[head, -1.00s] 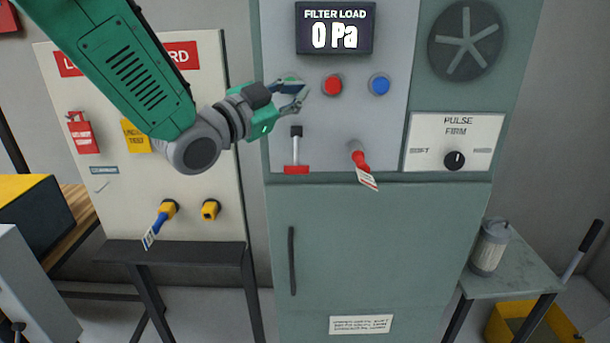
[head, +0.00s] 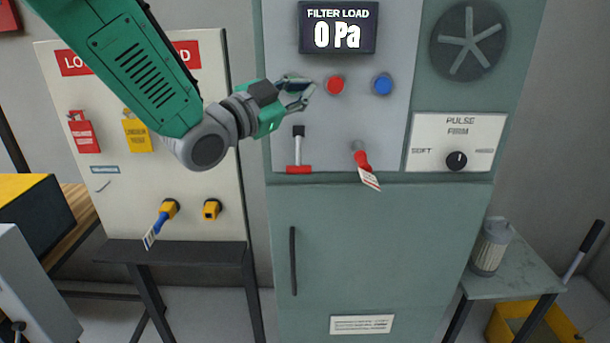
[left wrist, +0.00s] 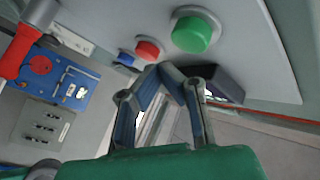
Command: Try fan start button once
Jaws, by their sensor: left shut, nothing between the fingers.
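The control panel (head: 385,130) of the green cabinet carries a red button (head: 336,85) and a blue button (head: 383,84). A green button (left wrist: 195,30) shows in the left wrist view beside the red button (left wrist: 149,50); in the head view my gripper hides it. My left gripper (head: 308,92) is in front of the panel, left of the red button. In the left wrist view its fingertips (left wrist: 172,70) are together, empty, and just below the green button in the picture. I cannot tell whether they touch anything. My right gripper is not in view.
The display (head: 338,28) reads 0 Pa. Below the buttons are a red-based switch (head: 299,150) and a red handle with a tag (head: 362,160). A pulse dial (head: 456,160) is to the right. A lockout board (head: 140,215) stands left. A filter canister (head: 491,246) stands on the right table.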

